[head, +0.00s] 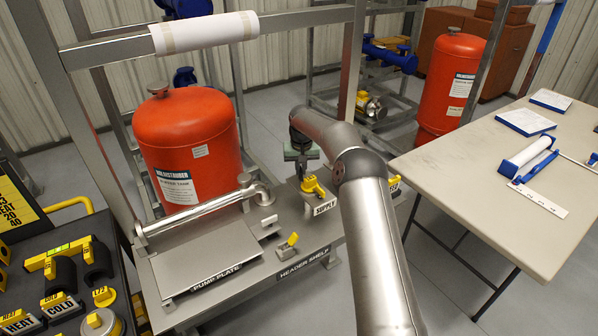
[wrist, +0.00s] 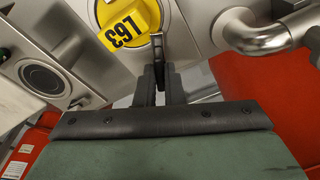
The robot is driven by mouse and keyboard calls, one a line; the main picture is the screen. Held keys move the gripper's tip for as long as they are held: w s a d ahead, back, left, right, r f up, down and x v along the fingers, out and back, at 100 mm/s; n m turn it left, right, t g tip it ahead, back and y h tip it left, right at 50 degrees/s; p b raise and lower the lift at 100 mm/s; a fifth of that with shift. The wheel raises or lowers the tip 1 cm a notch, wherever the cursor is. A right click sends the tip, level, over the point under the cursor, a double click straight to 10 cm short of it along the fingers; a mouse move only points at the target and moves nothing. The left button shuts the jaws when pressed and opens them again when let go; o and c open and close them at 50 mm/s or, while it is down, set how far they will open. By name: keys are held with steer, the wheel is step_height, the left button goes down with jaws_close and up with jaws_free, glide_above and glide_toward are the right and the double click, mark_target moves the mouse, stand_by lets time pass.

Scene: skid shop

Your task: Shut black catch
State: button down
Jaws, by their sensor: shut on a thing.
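In the head view the catch is too small and too hidden by my gripper to make out.
A bent metal pipe (head: 195,213) runs left of my gripper above the pump plate (head: 205,262). A red tank (head: 188,140) stands behind the shelf. A second yellow handle (head: 288,243) is at the shelf front. A table (head: 450,180) is to the right.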

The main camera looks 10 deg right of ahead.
steer(key=shift+n, duration=0.5)
steer(key=shift+r, duration=0.1)
steer(key=shift+n+y+p, duration=0.3)
steer(key=shift+n+p, duration=0.2)
steer(key=shift+n, duration=1.2)
steer(key=shift+n, duration=0.3)
steer(key=c, duration=1.5)
jaws_free()
steer(key=shift+c, duration=0.2)
steer(key=shift+r+p, duration=2.2)
steer(key=shift+r, duration=1.25)
